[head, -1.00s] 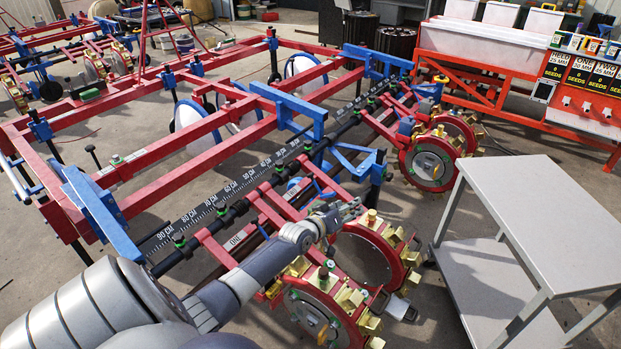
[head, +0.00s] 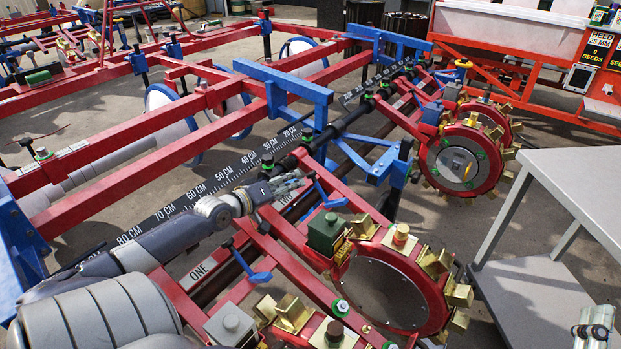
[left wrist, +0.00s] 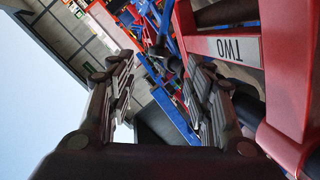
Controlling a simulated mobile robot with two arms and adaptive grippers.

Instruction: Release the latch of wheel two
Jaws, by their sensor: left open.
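The arm marked TWO (head: 285,201) runs from the planter bar toward a red wheel with brass cups (head: 440,303). A blue lever (head: 326,202) sits beside this arm; I cannot tell for sure that it is the latch. My left gripper (head: 288,184) is open and empty, over the bar just left of the blue lever and near the TWO label. In the left wrist view its fingers (left wrist: 165,95) are apart, with the TWO label (left wrist: 236,47) to their right. My right gripper (head: 594,329) shows partly at the bottom right edge, far from the wheel.
The arm marked ONE (head: 201,270) and another blue lever (head: 250,268) lie in front. A scale bar (head: 190,196) runs along the frame. A grey table (head: 590,185) stands at right. Other wheels (head: 465,160) stand farther back. Bare floor shows between the wheels and table.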

